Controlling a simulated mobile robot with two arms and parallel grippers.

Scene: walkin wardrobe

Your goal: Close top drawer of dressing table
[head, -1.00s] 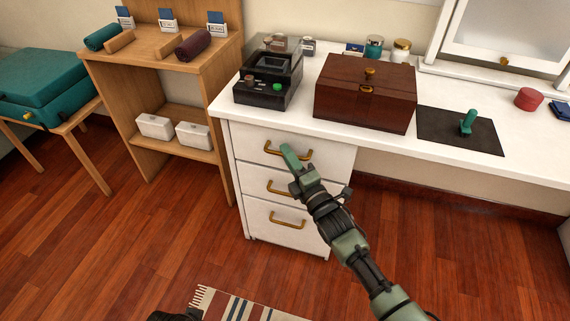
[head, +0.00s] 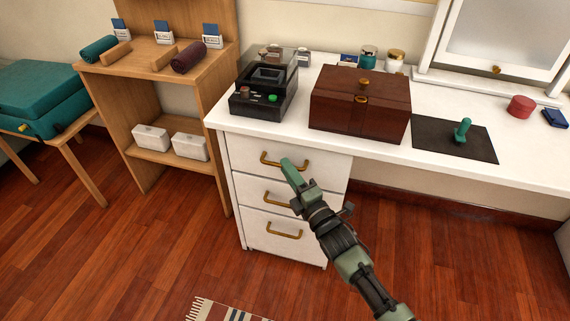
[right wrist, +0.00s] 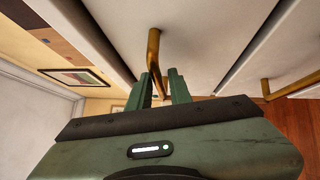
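The white dressing table (head: 400,152) has a stack of three drawers at its left end. Its top drawer (head: 325,168) looks nearly flush with the drawers below in the head view. In the right wrist view a dark gap runs along one edge of the drawer front (right wrist: 195,35). My right gripper (head: 287,166) is at the brass handle (head: 270,160) of the top drawer. In the right wrist view its green fingers (right wrist: 163,88) are close together, with the handle bar (right wrist: 154,48) between them. My left gripper is out of view.
A black device (head: 264,92), a brown wooden box (head: 358,103) and a dark mat (head: 428,142) are on the tabletop. A wooden shelf unit (head: 135,115) stands to the left. Open wooden floor lies in front, with a striped rug (head: 215,312) at the bottom.

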